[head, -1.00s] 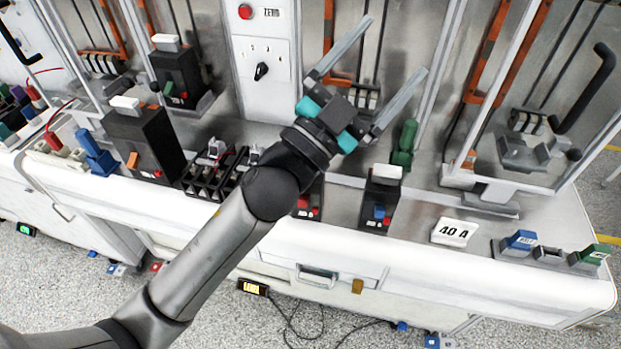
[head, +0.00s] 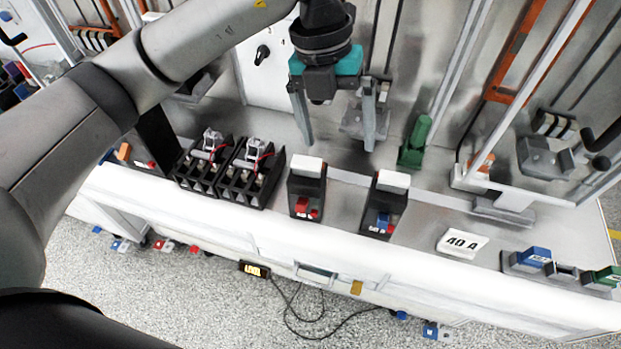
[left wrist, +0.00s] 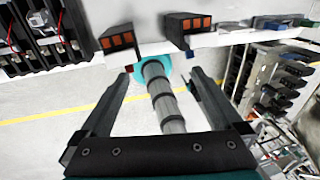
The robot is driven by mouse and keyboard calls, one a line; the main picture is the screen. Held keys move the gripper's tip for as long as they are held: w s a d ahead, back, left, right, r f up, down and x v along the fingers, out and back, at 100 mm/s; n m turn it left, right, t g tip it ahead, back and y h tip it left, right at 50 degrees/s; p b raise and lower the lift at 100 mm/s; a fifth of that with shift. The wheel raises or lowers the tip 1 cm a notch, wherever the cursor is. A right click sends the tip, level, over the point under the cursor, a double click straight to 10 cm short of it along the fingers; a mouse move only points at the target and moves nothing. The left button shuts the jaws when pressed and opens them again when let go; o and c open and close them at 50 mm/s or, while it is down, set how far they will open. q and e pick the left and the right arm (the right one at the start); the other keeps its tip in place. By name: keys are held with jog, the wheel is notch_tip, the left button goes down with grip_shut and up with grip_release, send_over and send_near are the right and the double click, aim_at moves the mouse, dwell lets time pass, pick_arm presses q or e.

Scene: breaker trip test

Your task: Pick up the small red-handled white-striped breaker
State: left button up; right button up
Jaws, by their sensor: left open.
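The red-handled breaker (head: 300,188) stands upright on the bench, with a black body, a white top and a red handle low on its front. Any white stripe is too small to make out. A similar blue-handled breaker (head: 378,207) stands to its right. My left gripper (head: 337,140) is open and empty, fingers pointing down, above and behind the two breakers, touching neither. In the left wrist view, the red-handled breaker (left wrist: 118,42) appears beyond the left finger and the blue-handled one (left wrist: 187,28) beyond the right. My right gripper is not in view.
Black terminal racks (head: 235,178) stand left of the breakers. A green handle (head: 414,143) rises behind on the right. A white 40 A sign (head: 461,242) and a row of coloured blocks (head: 560,268) lie farther right. The metal back panel is close behind my gripper.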

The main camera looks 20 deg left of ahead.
aim_at(308, 176)
pick_arm(q)
jog(key=w+a+n+y, duration=0.1)
jog(key=w+a+y, duration=0.1)
jog(key=a, duration=0.3)
jog(key=shift+t, duration=0.3)
jog(key=f, duration=0.8)
jog(key=shift+s+d+f+p, duration=0.1)
jog(key=shift+d+f+p, duration=0.1)
jog(key=shift+p, duration=0.2)
jog(key=f, duration=0.2)
jog(key=s+f+p, duration=0.1)
jog(key=f, duration=0.2)
jog(key=shift+f, duration=0.1)
jog(key=shift+w+f, duration=0.1)
jog(key=shift+f, duration=0.15)
jog(key=shift+c, duration=0.2)
grip_shut()
jog(key=shift+r, duration=0.1)
